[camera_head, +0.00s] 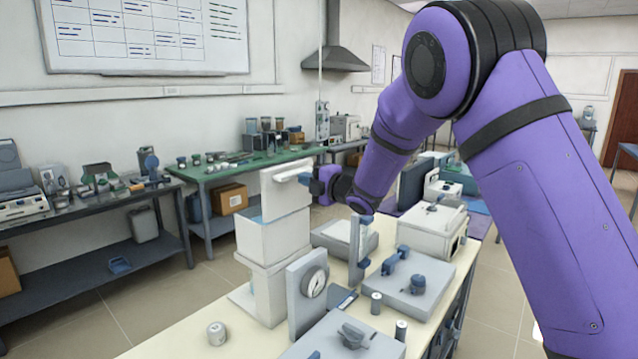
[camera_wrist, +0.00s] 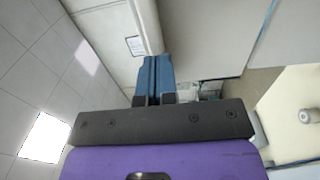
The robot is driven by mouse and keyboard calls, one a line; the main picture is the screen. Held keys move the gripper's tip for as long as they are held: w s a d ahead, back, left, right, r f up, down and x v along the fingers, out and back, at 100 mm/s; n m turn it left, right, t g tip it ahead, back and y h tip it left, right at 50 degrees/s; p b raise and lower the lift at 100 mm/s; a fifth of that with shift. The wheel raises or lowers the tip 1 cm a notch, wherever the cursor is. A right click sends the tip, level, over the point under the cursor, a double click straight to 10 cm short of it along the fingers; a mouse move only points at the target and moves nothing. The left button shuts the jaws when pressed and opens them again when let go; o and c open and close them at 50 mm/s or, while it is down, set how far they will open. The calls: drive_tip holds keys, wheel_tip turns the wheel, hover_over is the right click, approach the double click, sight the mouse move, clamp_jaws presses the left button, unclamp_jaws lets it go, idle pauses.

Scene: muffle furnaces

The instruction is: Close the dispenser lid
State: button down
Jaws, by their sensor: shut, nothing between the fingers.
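The dispenser (camera_head: 272,238) is a tall white box on a white stand at the back of the cream bench. Its lid (camera_head: 285,205) stands raised, roughly upright, above the box, with a white bar near its top edge. My gripper (camera_head: 304,179) is shut and empty, at the upper right edge of the lid, close to the bar. I cannot tell whether it touches the lid. In the wrist view the blue fingers (camera_wrist: 154,75) are together, beside a large pale grey panel (camera_wrist: 215,35) that looks like the lid.
A gauge on an upright plate (camera_head: 310,285) stands in front of the dispenser. Small cylinders (camera_head: 217,333) and a white box-shaped device (camera_head: 428,232) share the bench. My purple arm comes in from the right, above the bench. Other tables stand behind.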

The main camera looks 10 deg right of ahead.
drive_tip(key=shift+w+a, duration=0.25)
drive_tip(key=shift+w, duration=0.05)
drive_tip(key=shift+r, duration=0.1)
